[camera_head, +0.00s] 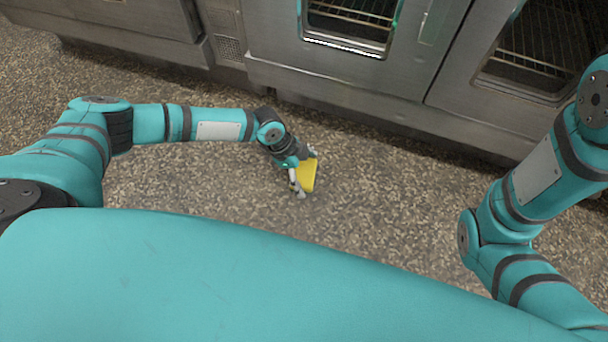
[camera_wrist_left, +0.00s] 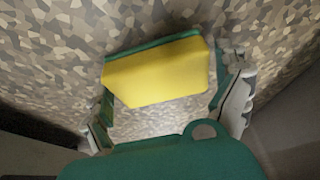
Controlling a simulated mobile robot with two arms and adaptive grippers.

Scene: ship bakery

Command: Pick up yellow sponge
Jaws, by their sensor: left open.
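The yellow sponge (camera_head: 307,175) lies on the speckled floor in the middle of the head view. In the left wrist view the sponge (camera_wrist_left: 158,72) shows a yellow top and a green layer along its far edge. My left gripper (camera_head: 304,176) is at the sponge, reaching down from the left. In the left wrist view my left gripper (camera_wrist_left: 170,98) is open, with one finger at each side of the sponge. A small gap shows at the right finger; I cannot tell whether the left finger touches. My right gripper is out of view.
Steel ovens (camera_head: 340,70) with glass doors stand along the back, beyond the sponge. The speckled floor (camera_head: 390,210) around the sponge is clear. My right arm is at the right side of the head view, away from the sponge.

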